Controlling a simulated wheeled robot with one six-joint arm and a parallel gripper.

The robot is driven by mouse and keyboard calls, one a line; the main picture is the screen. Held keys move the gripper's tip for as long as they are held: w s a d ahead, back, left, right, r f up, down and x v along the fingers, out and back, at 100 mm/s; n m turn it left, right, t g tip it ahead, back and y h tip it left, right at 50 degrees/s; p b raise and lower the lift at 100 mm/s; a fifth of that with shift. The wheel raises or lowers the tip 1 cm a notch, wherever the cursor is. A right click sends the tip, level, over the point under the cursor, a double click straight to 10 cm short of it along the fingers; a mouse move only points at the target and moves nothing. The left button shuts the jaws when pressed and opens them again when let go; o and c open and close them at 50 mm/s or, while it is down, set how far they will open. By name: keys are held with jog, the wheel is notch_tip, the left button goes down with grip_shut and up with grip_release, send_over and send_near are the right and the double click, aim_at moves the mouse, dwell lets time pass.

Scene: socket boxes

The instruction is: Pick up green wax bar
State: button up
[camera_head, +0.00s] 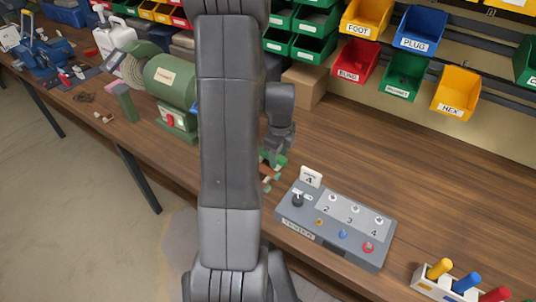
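A small green block (125,104) with a paler top stands on the bench at the left, in front of the green grinder; it may be the green wax bar, but it is too small to be sure. My gripper (269,176) is low over the bench, right of my arm and just left of the grey box with numbered sockets. Green and reddish-brown parts show at the gripper. I cannot tell whether these belong to it or are something held. My arm hides part of this area, and the finger opening is not clear.
The green grinder (172,88) with its wheel stands behind my arm at the left. The grey numbered box (337,222) is right of my gripper. A rack with coloured handles (440,285) is at lower right. Coloured bins (419,30) hang at the back. The right bench is mostly clear.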

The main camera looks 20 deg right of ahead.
grip_shut()
jog(key=shift+r, duration=0.1)
